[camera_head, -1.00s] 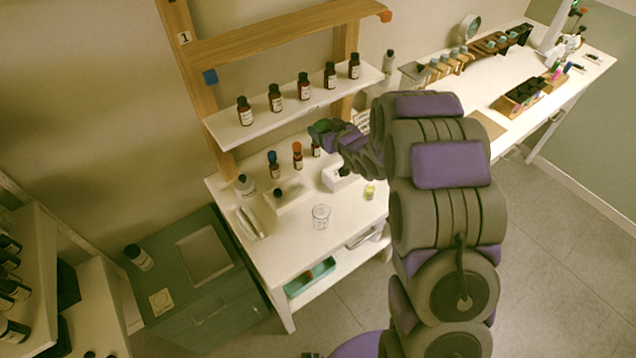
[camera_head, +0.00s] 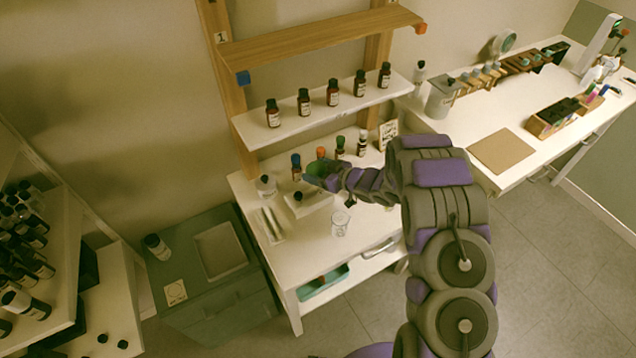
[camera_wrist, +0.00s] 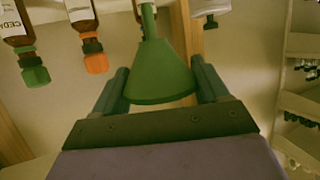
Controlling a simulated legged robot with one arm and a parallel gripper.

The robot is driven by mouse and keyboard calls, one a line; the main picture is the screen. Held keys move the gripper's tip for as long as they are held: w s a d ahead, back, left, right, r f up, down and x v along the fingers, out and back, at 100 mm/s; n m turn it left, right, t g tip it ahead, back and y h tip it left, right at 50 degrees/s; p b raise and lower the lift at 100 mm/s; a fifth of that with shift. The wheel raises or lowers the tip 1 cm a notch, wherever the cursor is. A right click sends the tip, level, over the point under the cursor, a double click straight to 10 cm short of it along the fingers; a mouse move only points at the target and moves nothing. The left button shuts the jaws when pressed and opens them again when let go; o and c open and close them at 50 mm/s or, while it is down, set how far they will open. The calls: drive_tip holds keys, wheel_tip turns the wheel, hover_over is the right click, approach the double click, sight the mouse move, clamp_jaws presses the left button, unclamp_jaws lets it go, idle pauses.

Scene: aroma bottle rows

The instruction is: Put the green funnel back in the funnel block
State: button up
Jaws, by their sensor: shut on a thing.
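The green funnel (camera_wrist: 160,70) is between the two fingers of my gripper (camera_wrist: 160,92) in the wrist view, its wide end toward the palm and its narrow stem pointing away. In the head view my gripper (camera_head: 318,179) is shut on the funnel (camera_head: 311,169), above the white workbench and close to the row of colour-capped bottles. A pale block (camera_head: 312,207) with a dark knob-like thing stands just below my gripper on the bench. I cannot tell whether it is the funnel block; my arm hides part of the bench behind it.
Bottles with blue (camera_head: 296,160), orange (camera_head: 321,153) and green (camera_head: 340,141) caps stand close behind my gripper. A shelf (camera_head: 295,124) with several brown bottles is above them. A clear beaker (camera_head: 340,224) stands on the bench front.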

drive_tip(key=shift+f+b, duration=0.35)
drive_tip(key=shift+f, duration=2)
drive_tip(key=shift+f, duration=0.1)
drive_tip(key=shift+f, duration=0.2)
drive_tip(key=o, duration=1.1)
